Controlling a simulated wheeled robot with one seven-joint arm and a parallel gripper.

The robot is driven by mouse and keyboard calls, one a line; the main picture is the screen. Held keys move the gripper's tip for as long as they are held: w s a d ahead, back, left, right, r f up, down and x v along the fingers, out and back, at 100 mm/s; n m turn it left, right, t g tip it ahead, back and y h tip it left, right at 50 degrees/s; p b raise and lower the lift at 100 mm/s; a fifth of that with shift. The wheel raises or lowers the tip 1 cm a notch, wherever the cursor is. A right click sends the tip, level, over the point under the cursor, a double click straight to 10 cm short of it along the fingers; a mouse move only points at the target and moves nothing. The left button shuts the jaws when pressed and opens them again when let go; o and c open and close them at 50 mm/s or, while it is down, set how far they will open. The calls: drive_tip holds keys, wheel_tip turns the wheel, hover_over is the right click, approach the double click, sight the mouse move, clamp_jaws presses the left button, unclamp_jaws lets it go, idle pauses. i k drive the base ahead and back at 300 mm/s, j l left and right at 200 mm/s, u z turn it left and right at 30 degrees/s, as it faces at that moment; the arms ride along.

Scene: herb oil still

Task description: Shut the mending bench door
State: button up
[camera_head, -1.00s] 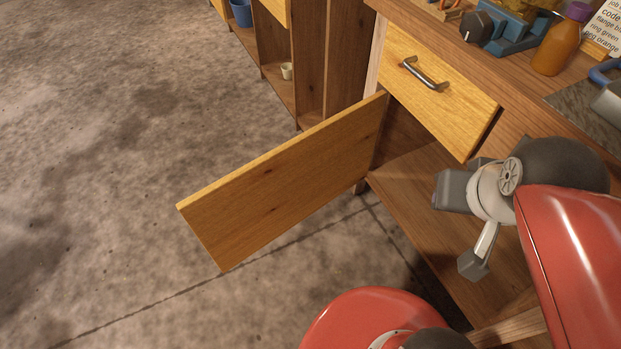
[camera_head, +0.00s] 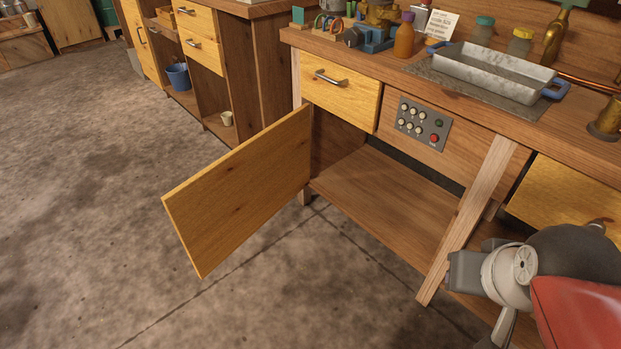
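The mending bench door (camera_head: 240,190) is a plain yellow wooden panel. It stands wide open, hinged at the left post of the bench and swung out over the floor to the left. The bench (camera_head: 400,200) shows its open, empty lower compartment behind the door. My gripper (camera_head: 488,300) is at the lower right, in front of the bench's right part, well apart from the door. It holds nothing that I can see. Its lower end is cut off by the frame edge, so its opening is unclear. No handle shows on the visible door face.
A closed drawer (camera_head: 341,98) with a metal handle sits above the compartment, beside a button panel (camera_head: 422,123). A slanted wooden post (camera_head: 468,220) stands right of the opening. A metal tray (camera_head: 495,75) and bottles stand on top. The floor (camera_head: 90,220) left of the door is clear.

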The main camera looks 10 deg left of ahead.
sight(219, 208)
drive_tip(key=j+z, duration=0.75)
drive_tip(key=j, duration=0.2)
drive_tip(key=k+j+z, duration=0.1)
drive_tip(key=j+z, duration=0.3)
drive_tip(key=k+j, duration=0.1)
drive_tip(key=j, duration=0.4)
drive_tip(key=k+j, duration=0.1)
drive_tip(key=j, duration=0.4)
drive_tip(key=k+j, duration=0.15)
drive_tip(key=j, duration=0.3)
drive_tip(key=k+j, duration=0.1)
drive_tip(key=j, duration=0.4)
drive_tip(key=k+j, duration=0.1)
drive_tip(key=j, duration=0.4)
drive_tip(key=k+j, duration=0.1)
drive_tip(key=j, duration=0.4)
drive_tip(key=k+l+u, duration=0.6)
drive_tip(key=k+l, duration=0.1)
drive_tip(key=k, duration=0.05)
